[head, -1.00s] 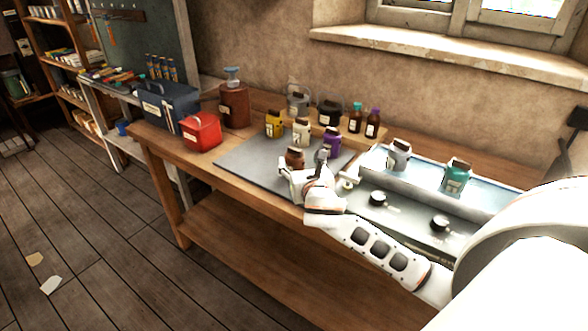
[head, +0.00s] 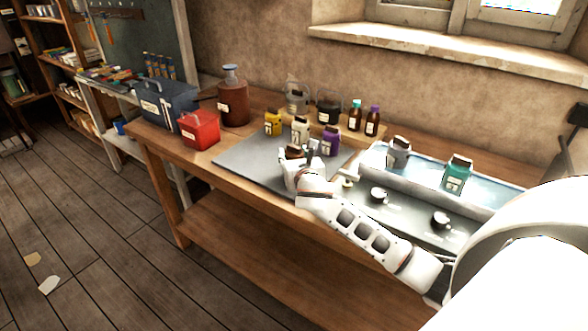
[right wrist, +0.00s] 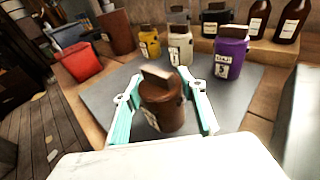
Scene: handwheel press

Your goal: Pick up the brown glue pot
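The brown glue pot (right wrist: 162,108) stands upright on the grey mat, with a dark brown block-like top and a pale label. In the right wrist view it sits between the two teal fingers of my right gripper (right wrist: 160,98), one on each side. The fingers look open around it; whether either touches it is hard to tell. In the head view my right gripper (head: 298,158) covers most of the pot, and only its dark top (head: 294,150) shows clearly. My left gripper is not in view.
The grey mat (head: 240,160) also holds yellow (head: 273,123), cream (head: 300,130) and purple (head: 330,142) pots close behind. A red box (head: 199,131) stands left. The mat's front left is clear.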

